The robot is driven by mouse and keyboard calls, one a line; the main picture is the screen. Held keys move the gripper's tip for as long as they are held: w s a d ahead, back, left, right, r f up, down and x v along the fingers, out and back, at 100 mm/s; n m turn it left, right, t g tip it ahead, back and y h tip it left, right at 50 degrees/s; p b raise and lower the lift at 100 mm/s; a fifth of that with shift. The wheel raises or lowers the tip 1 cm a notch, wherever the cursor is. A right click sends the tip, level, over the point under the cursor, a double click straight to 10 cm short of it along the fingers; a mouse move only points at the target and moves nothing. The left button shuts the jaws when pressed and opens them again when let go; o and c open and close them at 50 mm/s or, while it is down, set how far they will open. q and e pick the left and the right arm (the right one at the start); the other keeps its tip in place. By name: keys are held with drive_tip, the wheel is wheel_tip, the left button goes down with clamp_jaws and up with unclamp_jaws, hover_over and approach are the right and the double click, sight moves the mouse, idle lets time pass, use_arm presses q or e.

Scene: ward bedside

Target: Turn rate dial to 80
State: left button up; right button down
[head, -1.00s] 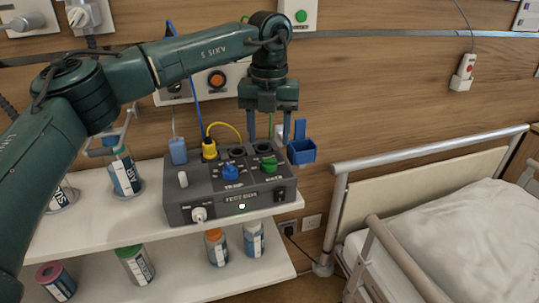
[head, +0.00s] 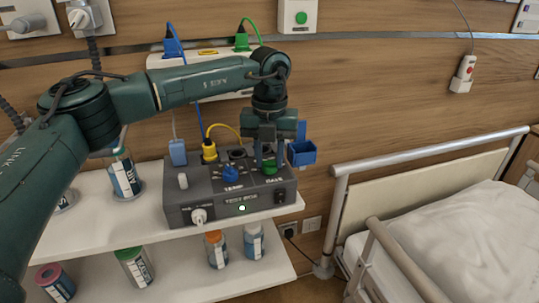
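The grey device box (head: 228,207) stands on the upper white shelf. The green dial (head: 269,168) sits on the right of its top panel, above a small label I read as RATE. A blue dial (head: 231,173) sits to its left, by a TEMP label. My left gripper (head: 269,166) points down over the green dial, its fingers spaced apart on either side of it. I cannot see clear contact. The gripper partly hides the dial and its scale, so its setting is unreadable. My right gripper is not in view.
A yellow plug (head: 209,150) and a blue connector (head: 178,152) stand on the box's left rear. A blue holder (head: 301,153) is close right of the gripper. Bottles stand on both shelves. A bed (head: 450,225) with a rail is at right.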

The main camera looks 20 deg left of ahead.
use_arm(q)
drive_tip(key=c, duration=0.5)
drive_tip(key=shift+o, duration=0.2)
drive_tip(key=shift+m, duration=0.3)
drive_tip(key=m+p, duration=0.1)
drive_tip(key=m, duration=0.3)
drive_tip(key=shift+r+p, duration=0.1)
drive_tip(key=shift+p, duration=0.25)
drive_tip(key=shift+m+p, duration=0.35)
drive_tip(key=shift+m, duration=1.75)
drive_tip(key=o, duration=1)
drive_tip(key=shift+c, duration=0.2)
